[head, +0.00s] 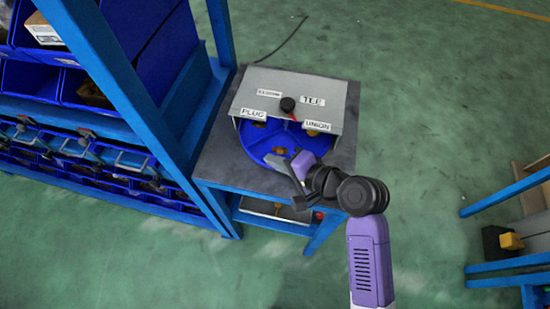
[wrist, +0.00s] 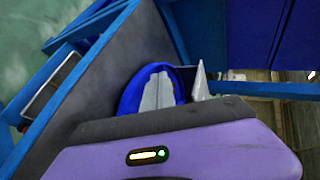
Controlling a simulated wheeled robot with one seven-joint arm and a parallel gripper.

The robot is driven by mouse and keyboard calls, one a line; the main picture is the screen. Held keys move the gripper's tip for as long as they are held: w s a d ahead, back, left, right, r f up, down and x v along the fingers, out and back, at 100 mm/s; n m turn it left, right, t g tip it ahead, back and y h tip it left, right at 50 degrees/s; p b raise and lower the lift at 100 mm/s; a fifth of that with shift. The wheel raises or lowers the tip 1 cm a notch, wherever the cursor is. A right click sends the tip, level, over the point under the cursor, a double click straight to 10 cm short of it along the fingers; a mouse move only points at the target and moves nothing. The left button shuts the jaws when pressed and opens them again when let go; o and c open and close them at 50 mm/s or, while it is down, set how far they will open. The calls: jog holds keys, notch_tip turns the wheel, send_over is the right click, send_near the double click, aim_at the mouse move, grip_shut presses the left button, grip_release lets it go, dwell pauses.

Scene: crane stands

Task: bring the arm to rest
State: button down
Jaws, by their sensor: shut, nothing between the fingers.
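My arm reaches up from the bottom right in the head view, in purple and black. My gripper (head: 291,178) is at the front of a round blue divided tray (head: 237,147), over or just before its near edge. The fingers are shut and hold nothing. In the wrist view the purple and black gripper body fills the bottom, and the grey fingers (wrist: 158,90) show against the blue tray (wrist: 130,92). Some brownish parts lie in the tray, partly hidden by the arm.
A blue rack with bins (head: 95,90) is at left. Green floor (head: 430,120) is clear at right, before a blue frame (head: 505,192).

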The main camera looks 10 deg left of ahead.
jog(key=shift+s+d+r, duration=0.25)
jog(key=shift+s+d, duration=0.1)
jog(key=shift+s, duration=0.05)
jog(key=w+d+r+n+t+h, duration=0.1)
jog(key=w+d+r+t+h, duration=0.1)
jog(key=w+d+r+t, duration=0.25)
jog(key=s+d+n+t+h+b, duration=0.15)
jog(key=s+d+t+h, duration=0.3)
jog(key=s+d, duration=0.6)
jog(key=s+d+n+h+b, duration=0.1)
jog(key=s+d, duration=0.3)
jog(key=s, duration=0.4)
jog(key=s+d+n+h+b, duration=0.1)
jog(key=s+d, duration=0.3)
jog(key=s, duration=0.4)
jog(key=s+d+f+n+h+b, duration=0.1)
jog(key=s+d+h+b, duration=0.1)
jog(key=s, duration=0.6)
jog(key=shift+s+d+b, duration=0.35)
jog(key=shift+d+b, duration=0.5)
jog(key=shift+d, duration=0.15)
